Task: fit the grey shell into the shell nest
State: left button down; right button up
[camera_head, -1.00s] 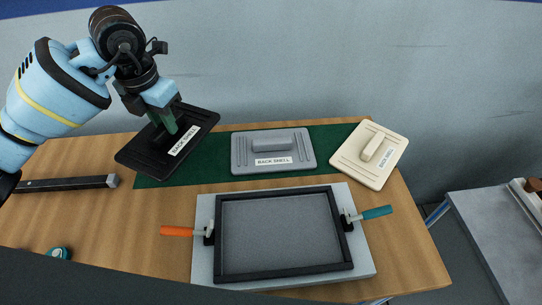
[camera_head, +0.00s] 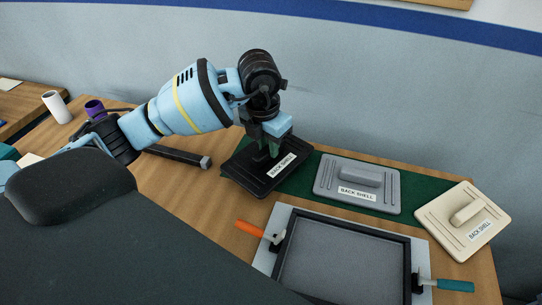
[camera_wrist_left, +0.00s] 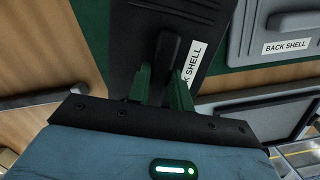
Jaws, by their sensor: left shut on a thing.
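The grey shell (camera_head: 357,185), labelled BACK SHELL, lies flat on the green mat; its edge also shows in the left wrist view (camera_wrist_left: 275,30). The shell nest (camera_head: 345,262) is the black-framed tray on a pale plate at the front, and its inside is empty. My left gripper (camera_head: 268,150) is shut on the raised handle of the black shell (camera_head: 245,178), left of the grey one. In the left wrist view the green fingers (camera_wrist_left: 163,85) stand on either side of that handle. My right gripper is not in view.
A cream shell (camera_head: 462,221) lies at the mat's right end. Clamps with an orange handle (camera_head: 236,228) and a teal handle (camera_head: 455,286) sit at the nest's sides. A dark bar (camera_head: 178,156) lies on the table at left. A purple cup (camera_head: 94,107) and white cylinder (camera_head: 56,106) stand farther left.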

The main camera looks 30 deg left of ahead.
aim_at(268, 157)
pick_arm(q)
jog(key=shift+f, duration=2)
jog(key=shift+f, duration=0.15)
jog(key=c, duration=1.3)
grip_release()
jog(key=shift+o, duration=0.2)
jog(key=r, duration=0.4)
jog(key=s+r, duration=0.1)
jog(key=r, duration=0.7)
jog(key=shift+s+a+r+p, duration=0.1)
jog(key=shift+s+p, duration=0.15)
jog(key=shift+p, duration=0.05)
jog(key=shift+o, duration=0.5)
